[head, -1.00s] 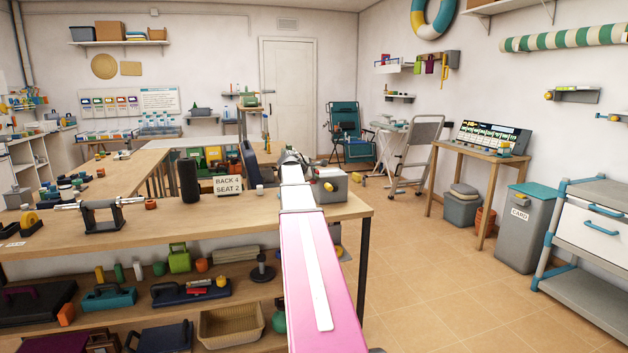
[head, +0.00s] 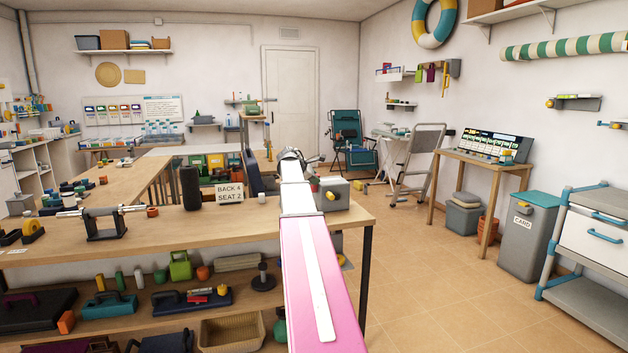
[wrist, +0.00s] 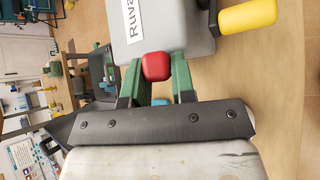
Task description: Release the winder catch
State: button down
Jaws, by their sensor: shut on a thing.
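The winder is a grey box (head: 335,193) at the right end of the long wooden bench in the head view. In the wrist view its grey body (wrist: 170,28) fills the top, with a cut-off white label and a yellow handle (wrist: 248,16) at the right. A red catch (wrist: 156,66) stands out from the body's near side. My gripper (wrist: 155,76) has its two green fingers on either side of the catch and is shut on it. In the head view my arm hides the fingers and the catch.
The bench top (head: 270,218) bears a sign (head: 229,191) reading "BACK 4 SEAT 2" and a black cylinder (head: 190,188), left of my arm. A shelf below holds tools and a basket (head: 232,332). Open tiled floor (head: 440,270) lies right of the bench.

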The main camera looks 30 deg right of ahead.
jog(key=c, duration=1)
grip_release()
jog(key=shift+o, duration=0.2)
jog(key=shift+r, duration=0.1)
jog(key=v, duration=1)
jog(key=shift+a+r, duration=0.25)
jog(key=shift+a, duration=0.05)
jog(key=shift+s, duration=0.1)
